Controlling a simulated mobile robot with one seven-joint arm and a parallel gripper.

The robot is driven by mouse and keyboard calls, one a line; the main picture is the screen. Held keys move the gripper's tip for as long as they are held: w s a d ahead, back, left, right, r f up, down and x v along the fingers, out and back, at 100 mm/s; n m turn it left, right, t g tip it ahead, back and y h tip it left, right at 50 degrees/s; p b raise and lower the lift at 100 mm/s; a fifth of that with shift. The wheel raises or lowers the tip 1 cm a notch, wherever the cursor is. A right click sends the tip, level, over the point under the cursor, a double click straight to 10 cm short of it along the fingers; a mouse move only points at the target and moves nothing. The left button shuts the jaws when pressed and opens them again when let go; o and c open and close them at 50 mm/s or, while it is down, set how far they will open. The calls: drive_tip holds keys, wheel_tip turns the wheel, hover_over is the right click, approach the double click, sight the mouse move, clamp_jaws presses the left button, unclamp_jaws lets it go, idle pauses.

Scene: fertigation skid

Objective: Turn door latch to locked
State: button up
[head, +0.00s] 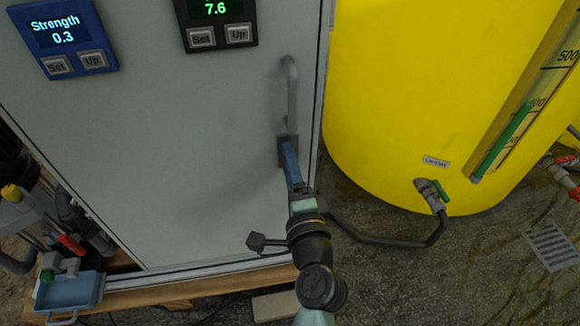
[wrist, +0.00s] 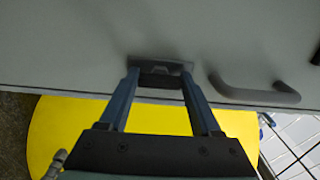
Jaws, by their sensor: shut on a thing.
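The door latch (head: 281,152) is a small dark piece on the right edge of the grey cabinet door (head: 170,150), just below the bar handle. In the wrist view the latch (wrist: 160,68) shows as a dark plate with a knob between the fingertips. My gripper (head: 288,147) has blue fingers and reaches up to the latch from below. In the wrist view my gripper (wrist: 160,76) has one finger on each side of the latch knob and is shut on it. The fingers partly hide the latch in the head view, and I cannot read its turn angle.
The grey bar handle (head: 291,90) is just above the latch; it also shows in the wrist view (wrist: 255,94). A yellow tank (head: 400,90) with a green-handled valve (head: 434,192) stands right of the cabinet. Blue and black control boxes are on the door's upper part.

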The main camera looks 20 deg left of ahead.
idle(0.3)
drive_tip(key=o, duration=1.4)
drive_tip(key=p+v, duration=0.1)
drive_tip(key=v, duration=1.2)
drive_tip(key=shift+p, duration=0.3)
